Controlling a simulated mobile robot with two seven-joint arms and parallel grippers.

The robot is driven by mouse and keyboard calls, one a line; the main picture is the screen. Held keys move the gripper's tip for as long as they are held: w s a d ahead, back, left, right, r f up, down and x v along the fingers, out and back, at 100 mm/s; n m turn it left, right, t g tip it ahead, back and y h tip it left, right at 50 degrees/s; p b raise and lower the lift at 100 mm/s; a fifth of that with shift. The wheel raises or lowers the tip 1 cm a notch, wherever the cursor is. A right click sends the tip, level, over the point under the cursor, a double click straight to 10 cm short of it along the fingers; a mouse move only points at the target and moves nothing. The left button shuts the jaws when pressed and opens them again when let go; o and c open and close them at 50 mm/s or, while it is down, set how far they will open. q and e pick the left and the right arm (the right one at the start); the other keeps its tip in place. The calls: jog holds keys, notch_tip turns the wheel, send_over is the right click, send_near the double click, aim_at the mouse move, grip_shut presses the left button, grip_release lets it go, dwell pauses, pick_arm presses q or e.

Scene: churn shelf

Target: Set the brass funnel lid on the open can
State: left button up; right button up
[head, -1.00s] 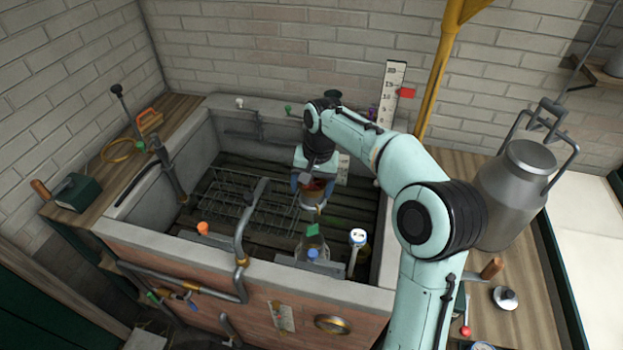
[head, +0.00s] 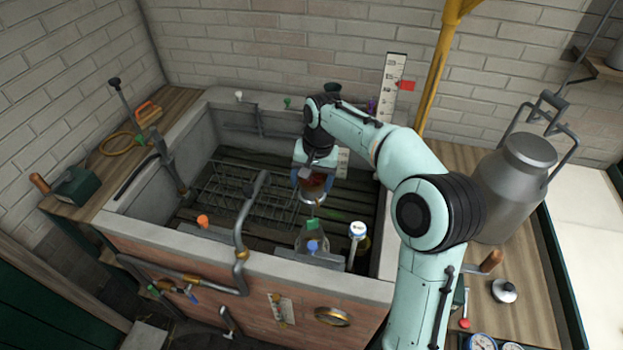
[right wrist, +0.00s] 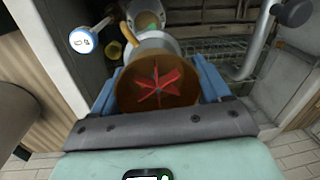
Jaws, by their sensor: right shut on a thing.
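My right gripper (head: 311,183) is over the trough, pointing down. Its blue fingers are shut on the brass funnel lid (head: 313,193), a round brown-brass piece with red vanes inside. In the right wrist view the lid (right wrist: 150,103) faces the camera between the fingers of my right gripper (right wrist: 157,90). A grey metal part shows just beyond the lid; I cannot tell whether it belongs to the lid or to something below. My left gripper is not in view.
A curved grey pipe (head: 243,225) rises over the front wall.

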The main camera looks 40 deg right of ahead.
dwell(0.4)
jog(key=shift+s+f+b, duration=0.1)
jog(key=shift+f+b, duration=0.35)
jog(key=shift+f, duration=0.85)
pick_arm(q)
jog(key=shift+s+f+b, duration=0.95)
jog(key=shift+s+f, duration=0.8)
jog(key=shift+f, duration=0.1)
pick_arm(e)
send_over(312, 219)
jog(key=shift+w+d+f, duration=0.1)
jog(key=shift+w+f, duration=0.05)
jog(key=shift+f, duration=1)
jog(key=shift+w+d+f, duration=0.1)
jog(key=shift+w+f, duration=0.05)
jog(key=shift+f, duration=1)
jog(key=shift+f+b, duration=1.1)
jog(key=shift+f, duration=1.55)
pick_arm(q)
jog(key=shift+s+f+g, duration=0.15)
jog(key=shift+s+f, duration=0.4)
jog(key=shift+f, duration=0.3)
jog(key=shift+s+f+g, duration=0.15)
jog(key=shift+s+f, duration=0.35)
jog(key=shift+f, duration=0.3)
pick_arm(e)
jog(key=shift+f, duration=0.5)
